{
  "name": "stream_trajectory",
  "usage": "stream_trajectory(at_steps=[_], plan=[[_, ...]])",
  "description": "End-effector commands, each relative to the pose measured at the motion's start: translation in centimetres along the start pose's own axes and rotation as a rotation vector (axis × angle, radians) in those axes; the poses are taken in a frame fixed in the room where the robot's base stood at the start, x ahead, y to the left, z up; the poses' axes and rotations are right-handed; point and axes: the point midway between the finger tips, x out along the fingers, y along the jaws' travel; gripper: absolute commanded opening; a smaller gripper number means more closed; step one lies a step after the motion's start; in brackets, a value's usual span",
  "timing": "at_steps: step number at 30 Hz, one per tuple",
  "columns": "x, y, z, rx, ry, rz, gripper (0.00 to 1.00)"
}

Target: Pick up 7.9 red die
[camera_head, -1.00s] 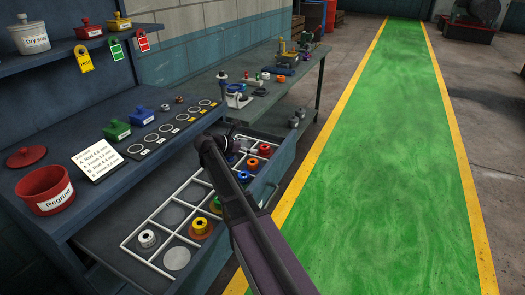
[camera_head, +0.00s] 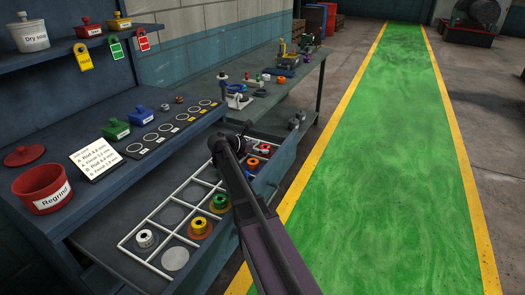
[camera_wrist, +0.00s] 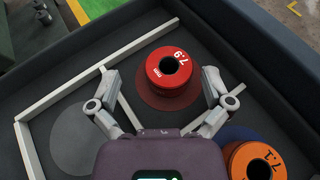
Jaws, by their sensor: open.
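The red die (camera_wrist: 172,72), marked 7.9 mm, stands upright on a dark red disc (camera_wrist: 147,92) in a drawer compartment. My gripper (camera_wrist: 162,78) is open over the drawer, with one finger to the left and one to the right of the red die. The fingers are apart from the die, and nothing is held. In the head view my arm ends over the far part of the drawer (camera_head: 176,214) and hides part of its contents.
An orange die (camera_wrist: 257,164) marked 7.1 stands on a blue disc close to the right finger. White divider strips (camera_wrist: 75,84) and the drawer wall (camera_wrist: 240,50) border the red die's space. In the head view, a green die (camera_head: 220,202) and a silver die (camera_head: 145,238) stand nearer.

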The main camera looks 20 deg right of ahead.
Motion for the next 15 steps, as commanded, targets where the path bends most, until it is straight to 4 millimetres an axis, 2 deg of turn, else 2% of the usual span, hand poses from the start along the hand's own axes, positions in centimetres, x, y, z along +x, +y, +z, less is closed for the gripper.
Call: stream_trajectory(at_steps=[9,15], plan=[[0.03,-0.02,0.02,0.0,0.0,-0.001,1.0],[0.05,-0.03,0.02,0.0,0.0,-0.001,0.41]])
